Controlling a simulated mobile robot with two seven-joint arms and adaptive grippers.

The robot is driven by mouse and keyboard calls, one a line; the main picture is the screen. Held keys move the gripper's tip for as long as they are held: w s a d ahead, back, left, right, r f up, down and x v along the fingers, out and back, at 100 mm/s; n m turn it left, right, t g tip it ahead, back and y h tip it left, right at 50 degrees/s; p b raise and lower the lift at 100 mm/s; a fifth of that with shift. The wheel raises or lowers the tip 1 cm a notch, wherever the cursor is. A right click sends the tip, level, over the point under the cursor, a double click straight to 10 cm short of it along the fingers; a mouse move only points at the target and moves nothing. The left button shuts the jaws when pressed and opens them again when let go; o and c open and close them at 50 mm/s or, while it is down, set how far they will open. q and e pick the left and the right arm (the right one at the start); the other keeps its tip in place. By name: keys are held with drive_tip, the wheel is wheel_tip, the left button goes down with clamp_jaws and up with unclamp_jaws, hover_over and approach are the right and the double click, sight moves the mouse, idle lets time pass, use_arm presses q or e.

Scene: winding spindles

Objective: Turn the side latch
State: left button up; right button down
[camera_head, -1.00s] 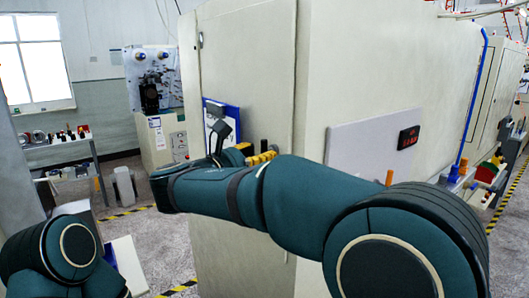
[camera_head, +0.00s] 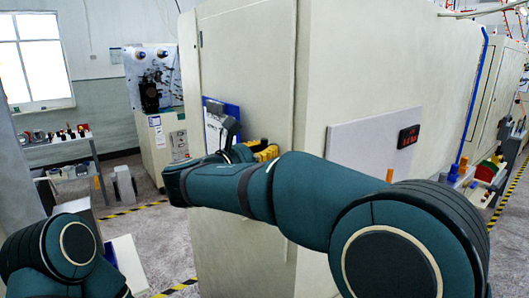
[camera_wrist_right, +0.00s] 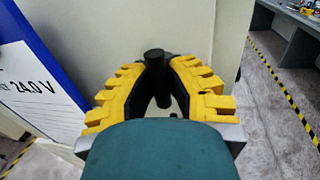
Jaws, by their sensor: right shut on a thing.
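The side latch shows in the right wrist view as a black cylindrical handle (camera_wrist_right: 153,64) against the pale cabinet side. My right gripper (camera_wrist_right: 159,82) has its yellow, ridged fingers on either side of this handle, shut on it. The handle's tip stands out between the fingertips, and its base is mostly hidden. My left gripper is out of view; only part of my left arm shows at lower left.
The large cream cabinet (camera_head: 245,75) fills the middle. A blue-edged paper board (camera_head: 214,118) hangs on it near my right wrist and also shows in the right wrist view (camera_wrist_right: 40,85). A shelf (camera_head: 62,147) and a machine (camera_head: 158,95) stand at left, beyond open floor.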

drive_tip(key=shift+m, duration=0.3)
drive_tip(key=m+b, duration=0.2)
drive_tip(key=m, duration=0.1)
drive_tip(key=shift+f+m+h+b, duration=0.1)
drive_tip(key=shift+m+h+b, duration=0.3)
drive_tip(key=m+h+b, duration=0.1)
drive_tip(key=m+b, duration=0.2)
drive_tip(key=m, duration=0.3)
drive_tip(key=shift+t+b, duration=0.3)
drive_tip(key=m+h+b, duration=0.1)
drive_tip(key=m+b, duration=0.1)
drive_tip(key=m, duration=0.3)
drive_tip(key=shift+g+b, duration=0.4)
drive_tip(key=shift+m+g+h+b, duration=0.35)
drive_tip(key=shift+m+b, duration=0.1)
drive_tip(key=shift+m, duration=0.7)
drive_tip(key=shift+m+g+h+b, duration=0.25)
drive_tip(key=shift+m+h+b, duration=0.15)
drive_tip(key=shift+m, duration=0.75)
drive_tip(key=c, duration=0.9)
unclamp_jaws()
drive_tip(key=shift+c, duration=0.2)
